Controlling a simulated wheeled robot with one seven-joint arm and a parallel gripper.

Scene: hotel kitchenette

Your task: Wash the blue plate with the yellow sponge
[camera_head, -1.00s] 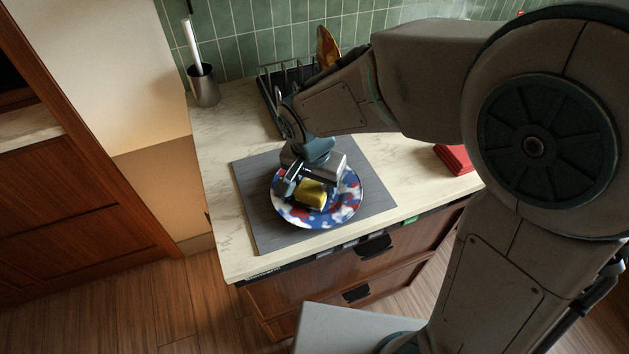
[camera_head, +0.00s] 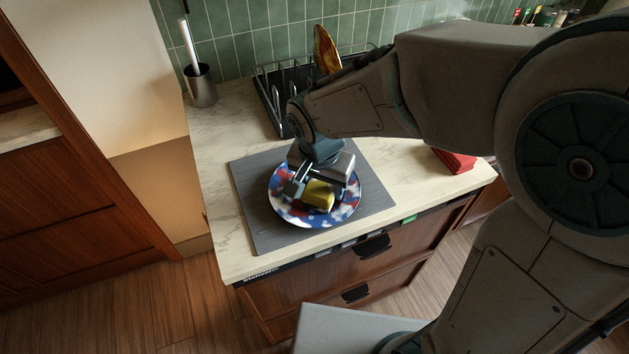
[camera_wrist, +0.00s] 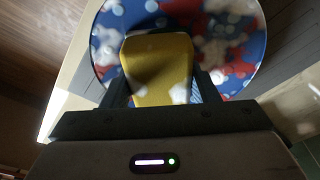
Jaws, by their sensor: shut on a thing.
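The blue plate (camera_head: 283,211), patterned with red and white, lies on a grey mat (camera_head: 258,222) on the counter. White foam-like patches show on it in the wrist view (camera_wrist: 231,45). The yellow sponge (camera_head: 318,194) is over the plate's middle, and it also shows between the fingers in the wrist view (camera_wrist: 158,66). My gripper (camera_head: 308,191) is shut on the sponge, low over the plate. Whether the sponge presses on the plate is hard to tell. Part of the plate is hidden by my gripper and the sponge.
A black dish rack (camera_head: 268,98) with a patterned orange plate (camera_head: 326,48) stands behind the mat. A metal cup (camera_head: 201,86) with a white-handled tool is at the back left. A red object (camera_head: 454,161) lies to the right. The counter's left side is clear.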

